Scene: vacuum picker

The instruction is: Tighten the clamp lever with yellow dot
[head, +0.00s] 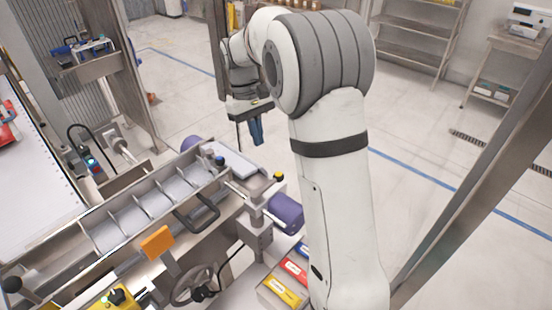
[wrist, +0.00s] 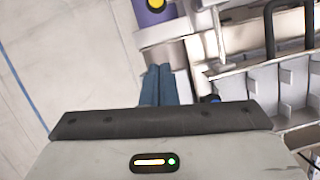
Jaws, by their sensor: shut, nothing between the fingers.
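The clamp lever with the yellow dot (head: 278,177) stands at the right end of the metal machine, its dark knob capped in yellow. The same yellow-dotted knob shows at the top edge of the wrist view (wrist: 155,4). A second lever knob with a blue dot (head: 220,160) sits farther back; it is partly hidden behind my gripper in the wrist view (wrist: 214,98). My gripper (head: 257,140) has blue fingers, shut together and empty. It hangs beyond the machine's far right end, apart from the yellow-dot lever. In the wrist view the fingers (wrist: 157,72) point toward the machine's edge.
The machine has a tray with several compartments (head: 150,200), a black handle (head: 197,212) and a handwheel (head: 194,285). A purple roller (head: 286,210) lies close to the yellow-dot lever. Red and yellow boxes (head: 282,285) stand below. The floor behind my gripper is clear.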

